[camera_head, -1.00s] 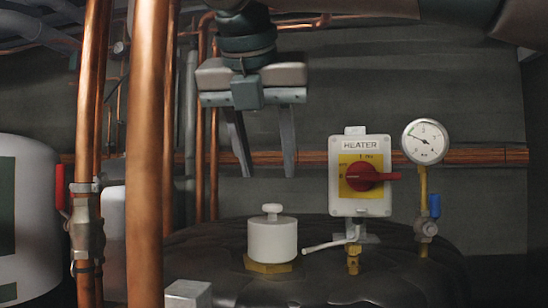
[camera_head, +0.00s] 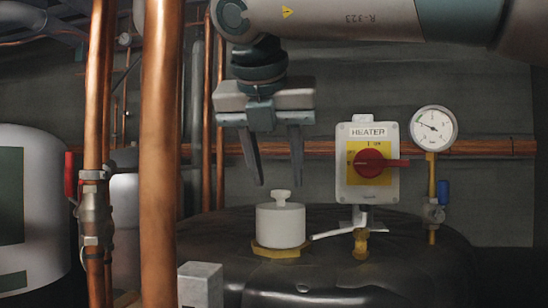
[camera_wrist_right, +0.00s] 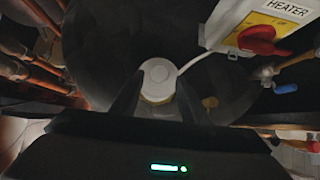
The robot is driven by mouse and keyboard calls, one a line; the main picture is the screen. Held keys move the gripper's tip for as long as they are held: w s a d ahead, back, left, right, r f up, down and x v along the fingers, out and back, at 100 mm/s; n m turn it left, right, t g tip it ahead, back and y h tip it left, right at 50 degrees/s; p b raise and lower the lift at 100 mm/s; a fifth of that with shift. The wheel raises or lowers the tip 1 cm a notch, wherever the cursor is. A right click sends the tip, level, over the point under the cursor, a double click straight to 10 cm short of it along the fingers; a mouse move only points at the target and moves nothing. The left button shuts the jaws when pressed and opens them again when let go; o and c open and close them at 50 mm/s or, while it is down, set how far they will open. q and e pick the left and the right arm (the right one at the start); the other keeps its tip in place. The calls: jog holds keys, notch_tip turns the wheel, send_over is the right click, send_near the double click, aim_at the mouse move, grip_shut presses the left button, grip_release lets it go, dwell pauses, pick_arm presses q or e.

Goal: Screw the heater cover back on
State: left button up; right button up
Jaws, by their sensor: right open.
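The heater cover is a white cylinder with a small knob on top (camera_head: 281,226). It sits upright on a brass hex fitting (camera_head: 276,252) on the dark tank. It also shows in the right wrist view, as a white disc (camera_wrist_right: 158,76) between the fingers. My right gripper (camera_head: 277,184) is open and empty. Its fingers point down just above the cover, the right fingertip close to the knob and the left one off to its left. I see no contact. My left gripper is not in view.
The heater switch box (camera_head: 367,163) with a red knob stands right of the cover, and a pressure gauge (camera_head: 433,128) is beyond it. A white cable runs from the cover to the box. Thick copper pipes (camera_head: 160,150) stand at the left.

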aim_at(279, 191)
jog(key=shift+b+x, duration=0.55)
jog(key=shift+x, duration=0.65)
jog(key=shift+w+f+b, duration=0.4)
jog(key=shift+w+f, duration=0.05)
jog(key=shift+f, duration=0.1)
grip_shut()
jog(key=shift+a+m+h, duration=0.1)
jog(key=shift+m+h, duration=0.3)
jog(key=shift+m, duration=0.3)
jog(key=shift+m+g+h, duration=0.4)
jog(key=shift+m+h, duration=0.3)
jog(key=shift+m, duration=0.4)
jog(key=shift+r, duration=0.1)
